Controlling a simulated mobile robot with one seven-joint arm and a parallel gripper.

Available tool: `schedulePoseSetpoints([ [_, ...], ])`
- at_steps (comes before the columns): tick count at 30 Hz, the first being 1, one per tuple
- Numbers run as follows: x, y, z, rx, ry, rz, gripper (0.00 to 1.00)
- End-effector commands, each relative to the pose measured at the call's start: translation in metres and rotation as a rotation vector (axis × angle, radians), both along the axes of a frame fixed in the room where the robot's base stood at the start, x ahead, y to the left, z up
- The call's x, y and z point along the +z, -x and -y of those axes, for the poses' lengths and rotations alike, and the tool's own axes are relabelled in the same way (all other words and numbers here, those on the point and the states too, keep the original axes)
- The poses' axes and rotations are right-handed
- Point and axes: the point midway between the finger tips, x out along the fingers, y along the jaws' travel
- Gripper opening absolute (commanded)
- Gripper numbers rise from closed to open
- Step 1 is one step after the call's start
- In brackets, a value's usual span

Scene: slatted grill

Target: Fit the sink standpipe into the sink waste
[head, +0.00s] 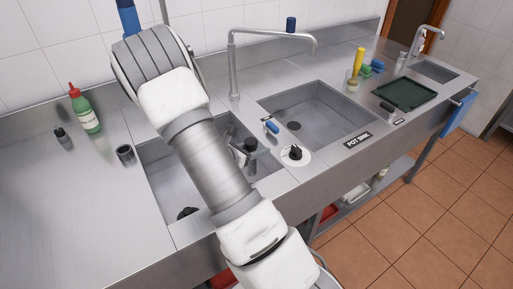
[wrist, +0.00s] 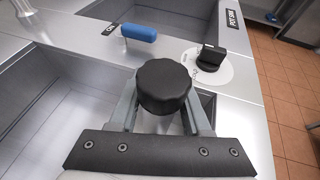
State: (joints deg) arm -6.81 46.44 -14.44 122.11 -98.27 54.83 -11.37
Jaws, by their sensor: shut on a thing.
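My gripper (wrist: 164,110) is shut on a round black cap, the top of what looks like the standpipe (wrist: 164,85). In the head view the standpipe (head: 251,146) shows beside my forearm, over the right part of the left sink. Its lower part is hidden by the gripper and arm. The left sink (head: 160,185) has a dark round spot, likely its waste (head: 187,213), at the bottom, partly hidden by my arm. The pot sink (head: 335,115) to the right has a dark round waste (head: 294,126) in its floor, open to view.
A black knob on a white dial (head: 295,153) and a blue handle (head: 271,127) sit on the divider between sinks. A tall tap (head: 234,70) stands behind. A green tray (head: 404,94) lies right.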

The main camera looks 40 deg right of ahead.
Motion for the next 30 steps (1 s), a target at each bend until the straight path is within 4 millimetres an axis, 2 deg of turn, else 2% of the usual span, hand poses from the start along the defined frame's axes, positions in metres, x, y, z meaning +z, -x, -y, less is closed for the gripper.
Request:
schedulePoseSetpoints([
  [8, -0.019, 0.0, 0.0, 0.001, 0.001, 0.001, 0.0],
  [21, -0.061, 0.0, 0.0, 0.001, 0.001, 0.001, 0.0],
  [30, -0.07, 0.0, 0.0, 0.001, 0.001, 0.001, 0.0],
])
